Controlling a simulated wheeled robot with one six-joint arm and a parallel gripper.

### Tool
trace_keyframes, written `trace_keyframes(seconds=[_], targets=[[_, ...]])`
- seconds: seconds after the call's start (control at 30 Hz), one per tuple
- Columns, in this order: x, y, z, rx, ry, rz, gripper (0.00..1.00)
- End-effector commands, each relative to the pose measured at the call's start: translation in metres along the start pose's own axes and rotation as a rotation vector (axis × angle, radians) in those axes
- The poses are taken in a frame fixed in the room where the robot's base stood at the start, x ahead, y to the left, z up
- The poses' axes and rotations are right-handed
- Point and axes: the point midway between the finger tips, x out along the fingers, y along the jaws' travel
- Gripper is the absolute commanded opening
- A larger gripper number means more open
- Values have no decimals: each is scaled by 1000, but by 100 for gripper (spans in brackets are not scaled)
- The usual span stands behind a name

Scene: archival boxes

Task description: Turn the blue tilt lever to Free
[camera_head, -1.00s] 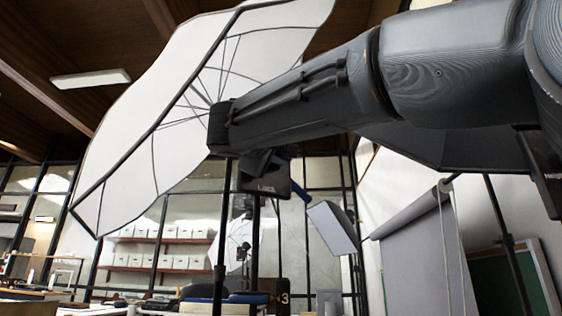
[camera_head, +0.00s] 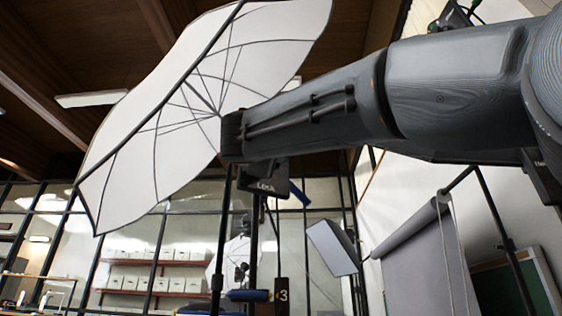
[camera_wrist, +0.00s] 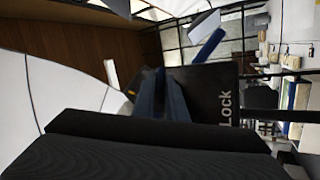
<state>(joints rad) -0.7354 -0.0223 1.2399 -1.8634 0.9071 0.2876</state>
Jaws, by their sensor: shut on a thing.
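The black head block with white lettering (camera_head: 268,186) sits on a dark stand in the head view. In the wrist view the block (camera_wrist: 215,90) shows the word "Lock" along its edge. A blue bar (camera_head: 300,194) sticks out at the block's right side; it also shows in the wrist view (camera_wrist: 209,46). My gripper (camera_wrist: 160,92) is shut at the block's face, with a dark blue piece between its fingers that looks like the blue tilt lever. The grip itself is mostly hidden by my arm in the head view. I see no "Free" label.
A large white umbrella (camera_head: 150,130) spreads close behind and left of my arm. A softbox (camera_head: 332,248) and a grey backdrop roll (camera_head: 420,250) stand to the right. Shelves with white boxes (camera_head: 150,280) are far back.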

Motion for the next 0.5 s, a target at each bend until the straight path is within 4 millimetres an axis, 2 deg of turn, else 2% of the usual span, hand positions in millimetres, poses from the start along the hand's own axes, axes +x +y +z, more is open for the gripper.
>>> trace_keyframes(seconds=[0.03,0.07,0.1,0.37,0.5], targets=[[0,0,0,-1,1,1,0],[0,0,0,-1,1,1,15],[0,0,0,-1,1,1,19],[0,0,0,0,0,0,19],[-9,0,0,0,0,0,19]])
